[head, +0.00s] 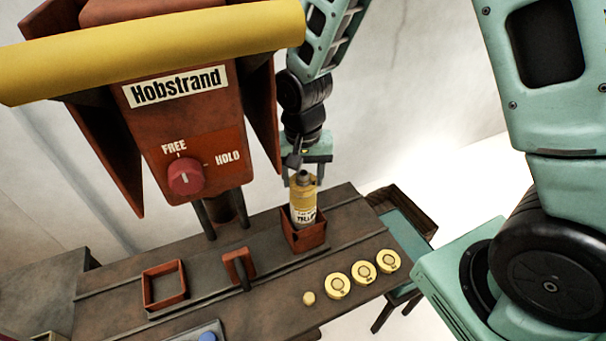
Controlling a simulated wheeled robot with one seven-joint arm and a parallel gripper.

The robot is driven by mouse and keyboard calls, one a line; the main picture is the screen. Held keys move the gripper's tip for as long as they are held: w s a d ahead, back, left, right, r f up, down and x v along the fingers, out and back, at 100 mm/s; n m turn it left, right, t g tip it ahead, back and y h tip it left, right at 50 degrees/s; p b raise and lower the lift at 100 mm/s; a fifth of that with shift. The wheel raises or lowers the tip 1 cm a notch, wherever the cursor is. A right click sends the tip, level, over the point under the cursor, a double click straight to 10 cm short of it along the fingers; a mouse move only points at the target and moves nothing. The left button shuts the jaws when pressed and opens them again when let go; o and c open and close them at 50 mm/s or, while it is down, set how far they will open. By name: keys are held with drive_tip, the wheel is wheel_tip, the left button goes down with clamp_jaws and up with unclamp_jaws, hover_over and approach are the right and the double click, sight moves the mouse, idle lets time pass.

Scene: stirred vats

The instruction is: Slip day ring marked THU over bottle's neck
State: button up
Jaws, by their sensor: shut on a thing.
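A yellow bottle (303,195) with a dark neck and a white label stands nearly upright in a small red open-topped box (290,237) on the bench. The box hides its lower part. My gripper (305,177) comes down from above, with its fingers either side of the bottle's top, and appears shut on the bottle. Three round yellow pieces, which look like the day rings, lie in a row on the bench: left (337,287), middle (364,272) and right (388,261). Their marks are too small to read, so I cannot tell which is THU.
A small yellow knob-like piece (309,298) lies left of the rings. An empty red frame (164,287) and a red bracket (238,267) sit left of the box. The red Hobstrand machine (192,135), with a FREE/HOLD knob (186,177), overhangs the bench.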

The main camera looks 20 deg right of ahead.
drive_tip(key=o, duration=1)
drive_tip(key=shift+o, duration=0.2)
wheel_tip(320, 180, up, 18)
drive_tip(key=b, duration=0.2)
drive_tip(key=shift+f+b, duration=0.25)
drive_tip(key=shift+b, duration=0.1)
